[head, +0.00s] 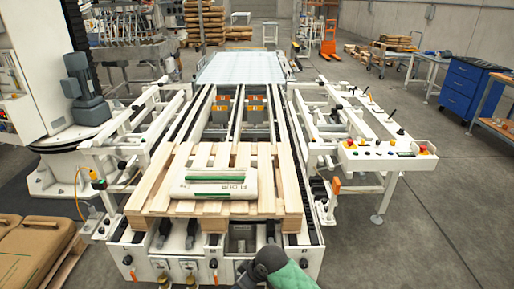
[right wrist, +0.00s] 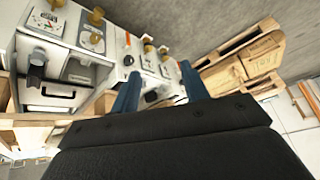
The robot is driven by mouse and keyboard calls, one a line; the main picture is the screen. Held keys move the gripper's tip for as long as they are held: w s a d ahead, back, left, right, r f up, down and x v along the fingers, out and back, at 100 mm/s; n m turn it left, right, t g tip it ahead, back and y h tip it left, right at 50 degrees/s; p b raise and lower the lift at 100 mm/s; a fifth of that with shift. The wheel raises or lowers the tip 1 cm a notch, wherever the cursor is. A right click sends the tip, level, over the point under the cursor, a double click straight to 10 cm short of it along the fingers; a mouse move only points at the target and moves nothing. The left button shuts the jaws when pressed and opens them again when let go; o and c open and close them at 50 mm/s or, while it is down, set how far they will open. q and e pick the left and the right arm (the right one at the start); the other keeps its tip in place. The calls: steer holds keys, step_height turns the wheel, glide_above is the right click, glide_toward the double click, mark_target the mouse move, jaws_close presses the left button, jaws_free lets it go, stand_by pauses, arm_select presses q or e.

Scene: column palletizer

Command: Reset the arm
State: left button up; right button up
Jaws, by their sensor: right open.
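My right gripper (right wrist: 160,70) shows in the right wrist view as two blue fingers spread apart, with nothing between them. Past the fingers are the white conveyor-end panel with gauges and knobs (right wrist: 90,38) and a wooden pallet edge (right wrist: 35,120). In the head view a black and green part of my arm shows at the bottom middle, just in front of the conveyor's near end; no gripper fingers can be made out there. A white sack with green stripes (head: 222,183) lies flat on a wooden pallet (head: 285,195) on the conveyor. My left gripper is in neither view.
The roller conveyor (head: 236,110) runs away from me. A control panel with buttons (head: 390,150) stands at its right. Brown sacks (head: 30,250) lie on a pallet at the lower left. A blue drawer cabinet (head: 462,88) stands far right.

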steer(key=s+d+f+m+h, duration=0.2)
steer(key=s+d+f+m, duration=0.2)
steer(key=s+d+f, duration=0.6)
steer(key=s+d+f+m+h, duration=0.2)
steer(key=s+d+f+m, duration=0.3)
steer(key=s+d+f, duration=0.6)
steer(key=s+f, duration=0.1)
steer(key=s, duration=0.4)
steer(key=shift+s+g+h, duration=0.15)
steer(key=shift+g+h, duration=0.25)
